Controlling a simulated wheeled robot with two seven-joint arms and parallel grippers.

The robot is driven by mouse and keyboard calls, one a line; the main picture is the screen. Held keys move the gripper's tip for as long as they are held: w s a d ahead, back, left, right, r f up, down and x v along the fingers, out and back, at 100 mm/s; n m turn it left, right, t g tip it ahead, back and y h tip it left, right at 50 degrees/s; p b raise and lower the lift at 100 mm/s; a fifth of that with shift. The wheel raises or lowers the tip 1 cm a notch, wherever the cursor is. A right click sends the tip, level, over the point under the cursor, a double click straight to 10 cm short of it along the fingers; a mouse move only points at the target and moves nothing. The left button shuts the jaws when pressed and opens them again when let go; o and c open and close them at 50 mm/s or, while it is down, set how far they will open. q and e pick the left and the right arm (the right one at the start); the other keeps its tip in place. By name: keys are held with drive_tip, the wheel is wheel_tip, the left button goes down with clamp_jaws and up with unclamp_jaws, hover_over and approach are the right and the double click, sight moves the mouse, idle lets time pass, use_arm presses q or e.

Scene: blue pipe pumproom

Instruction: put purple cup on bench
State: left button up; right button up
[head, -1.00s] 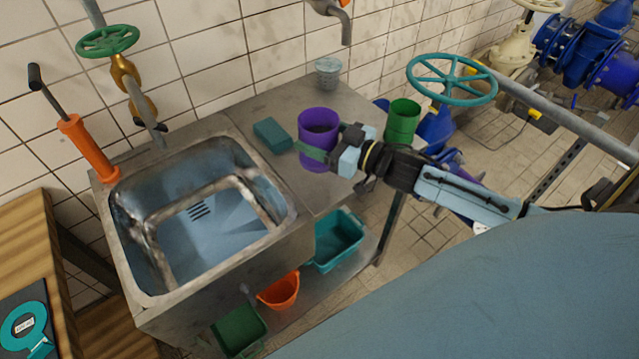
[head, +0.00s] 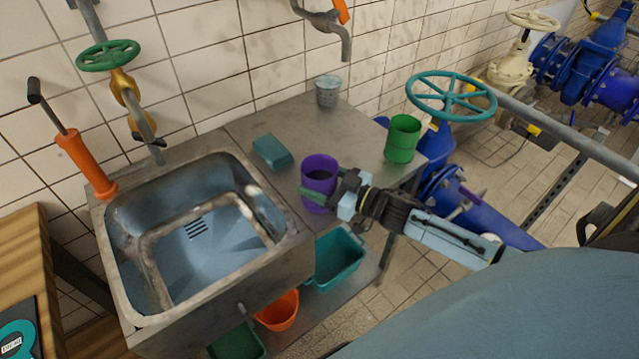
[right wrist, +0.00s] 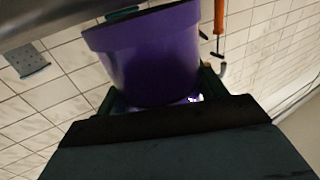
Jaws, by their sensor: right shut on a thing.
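The purple cup (head: 319,172) is upright in my right gripper (head: 322,195) in the head view. The gripper's fingers are shut around the cup. The cup is over or on the front part of the metal bench top (head: 300,125), right of the sink; I cannot tell if its base touches. In the right wrist view the purple cup (right wrist: 145,55) fills the space between the green fingers of my right gripper (right wrist: 155,100). My left gripper is not in view.
A teal sponge-like block (head: 272,152) lies left of the cup. A green cup (head: 403,138) stands on the bench's right end and a grey cup (head: 327,91) at the back. The sink (head: 195,235) is at left, a teal handwheel (head: 451,96) at right.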

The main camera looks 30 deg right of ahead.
drive_tip(key=shift+f, duration=0.3)
drive_tip(key=shift+f, duration=0.1)
drive_tip(key=o, duration=1)
drive_tip(key=shift+f, duration=0.1)
drive_tip(key=shift+f+b, duration=0.1)
drive_tip(key=shift+b, duration=0.35)
drive_tip(key=p+v, duration=0.1)
drive_tip(key=v, duration=1.2)
drive_tip(key=shift+s+a+r, duration=0.15)
drive_tip(key=shift+s+r, duration=0.15)
drive_tip(key=shift+r, duration=0.15)
